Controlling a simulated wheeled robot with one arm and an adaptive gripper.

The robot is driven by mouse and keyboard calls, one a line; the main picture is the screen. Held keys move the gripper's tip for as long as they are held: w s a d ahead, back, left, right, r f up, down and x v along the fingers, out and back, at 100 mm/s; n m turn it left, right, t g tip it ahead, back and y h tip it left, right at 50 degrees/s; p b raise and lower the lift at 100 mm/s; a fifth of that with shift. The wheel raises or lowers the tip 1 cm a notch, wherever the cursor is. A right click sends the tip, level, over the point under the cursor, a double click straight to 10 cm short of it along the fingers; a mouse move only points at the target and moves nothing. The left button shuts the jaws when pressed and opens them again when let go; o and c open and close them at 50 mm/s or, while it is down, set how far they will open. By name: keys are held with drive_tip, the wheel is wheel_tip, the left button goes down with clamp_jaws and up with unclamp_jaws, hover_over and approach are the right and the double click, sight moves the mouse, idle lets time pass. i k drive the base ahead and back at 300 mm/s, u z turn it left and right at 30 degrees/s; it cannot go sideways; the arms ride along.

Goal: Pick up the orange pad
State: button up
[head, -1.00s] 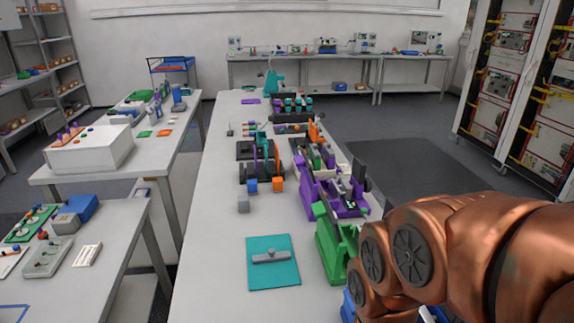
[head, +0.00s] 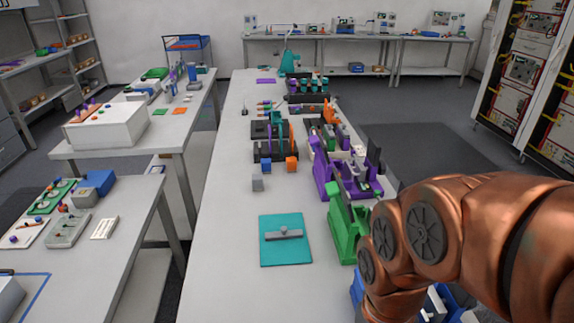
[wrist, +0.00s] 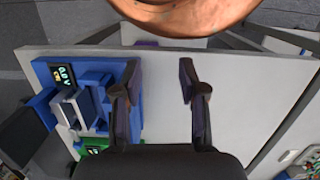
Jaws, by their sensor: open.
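A small flat orange pad (head: 180,111) lies on the left-hand white table in the head view, beside a green pad (head: 160,111). It is far from my arm and does not show in the wrist view. My gripper (wrist: 158,72) is open and empty in the wrist view, its two fingers spread over a bare white tabletop. In the head view my copper arm fills the lower right and the gripper itself is hidden.
A white box (head: 105,129) stands near the pad. A blue device (wrist: 95,90) sits left of my fingers. Floor shows between the tables.

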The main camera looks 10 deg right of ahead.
sight(292, 166)
drive_tip(key=u, duration=0.25)
drive_tip(key=k, duration=0.15)
drive_tip(key=u, duration=2.05)
drive_tip(key=k, duration=2.25)
drive_tip(key=z, duration=2.65)
drive_tip(key=i, duration=3.35)
